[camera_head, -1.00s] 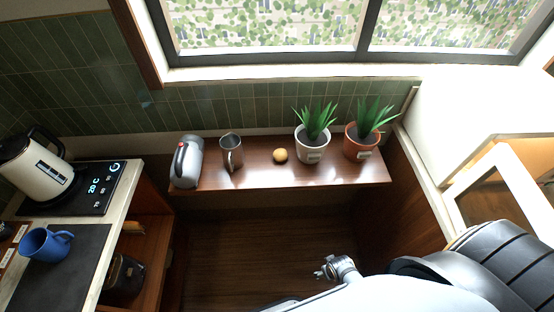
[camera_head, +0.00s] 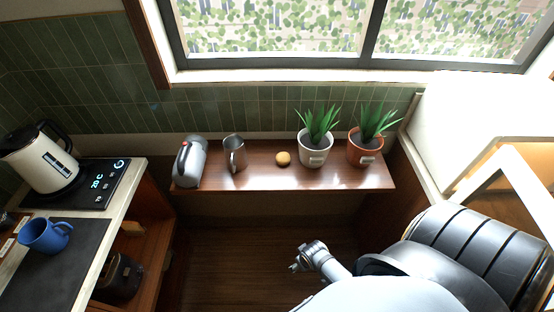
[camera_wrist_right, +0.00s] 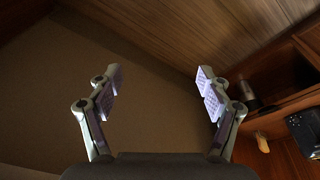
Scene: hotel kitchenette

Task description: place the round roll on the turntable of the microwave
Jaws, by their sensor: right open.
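The round roll (camera_head: 283,158) is small and tan. It lies on the brown wooden shelf (camera_head: 250,180) under the window, between a metal mug and a white plant pot. My right gripper (camera_head: 296,262) is below and in front of the shelf, well apart from the roll. In the right wrist view my right gripper (camera_wrist_right: 158,85) has its fingers spread, with nothing between them. A white cabinet-like body with an open, lit front at the right edge may be the microwave (camera_head: 480,110); no turntable shows. My left gripper is not in view.
A kettle (camera_head: 45,160) and a blue mug (camera_head: 46,235) stand on the left counter. The floor before the shelf is clear.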

